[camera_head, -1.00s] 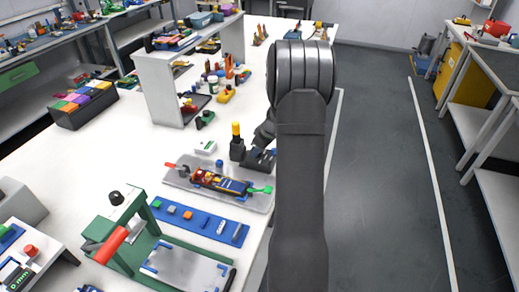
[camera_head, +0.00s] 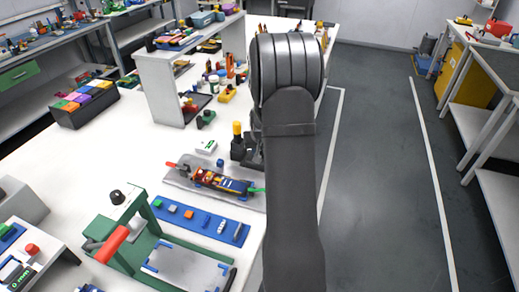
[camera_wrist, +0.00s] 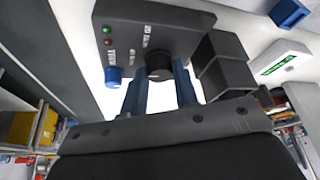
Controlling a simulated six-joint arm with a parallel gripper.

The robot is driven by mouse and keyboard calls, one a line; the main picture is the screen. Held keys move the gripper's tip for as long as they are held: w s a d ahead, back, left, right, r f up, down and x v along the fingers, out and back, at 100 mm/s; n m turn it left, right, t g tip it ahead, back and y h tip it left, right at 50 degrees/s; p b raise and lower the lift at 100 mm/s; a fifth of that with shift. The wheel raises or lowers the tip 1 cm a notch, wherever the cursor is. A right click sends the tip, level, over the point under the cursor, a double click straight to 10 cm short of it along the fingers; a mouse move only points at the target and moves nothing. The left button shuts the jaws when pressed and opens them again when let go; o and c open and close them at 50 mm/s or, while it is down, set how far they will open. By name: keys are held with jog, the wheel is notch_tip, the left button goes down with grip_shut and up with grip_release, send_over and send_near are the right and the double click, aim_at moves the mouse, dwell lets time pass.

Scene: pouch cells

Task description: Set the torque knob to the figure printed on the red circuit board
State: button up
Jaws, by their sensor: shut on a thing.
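In the wrist view a dark grey control box (camera_wrist: 185,28) carries a black knob (camera_wrist: 158,66), a blue knob (camera_wrist: 113,76), a red and a green lamp and small white markings I cannot read. My gripper (camera_wrist: 160,92) has its two blue-grey fingers on either side of the black knob and is shut on it. Which knob is the torque knob I cannot read. In the head view my arm hides the gripper and most of the box. A red part (camera_head: 209,178), perhaps the red circuit board, lies on the grey fixture plate (camera_head: 180,181); no figure is readable on it.
A black stepped block (camera_wrist: 222,66) stands right beside the control box. A white box with a green label (camera_wrist: 281,62) and a blue block (camera_wrist: 290,12) are nearby. A blue strip with small parts (camera_head: 228,233) and a green press (camera_head: 120,262) stand nearer.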

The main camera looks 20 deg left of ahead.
jog(key=m+h, duration=0.1)
jog(key=m, duration=0.3)
jog(key=shift+a+m+t+h, duration=0.15)
jog(key=shift+m+t+h, duration=0.15)
jog(key=shift+m+h, duration=0.1)
jog(key=m+h, duration=0.1)
jog(key=m, duration=0.3)
jog(key=shift+a+m+h, duration=0.15)
jog(key=shift+m+h, duration=0.25)
jog(key=o, duration=1)
jog(key=v, duration=1.7)
jog(key=shift+w+r, duration=0.2)
jog(key=shift+r, duration=0.1)
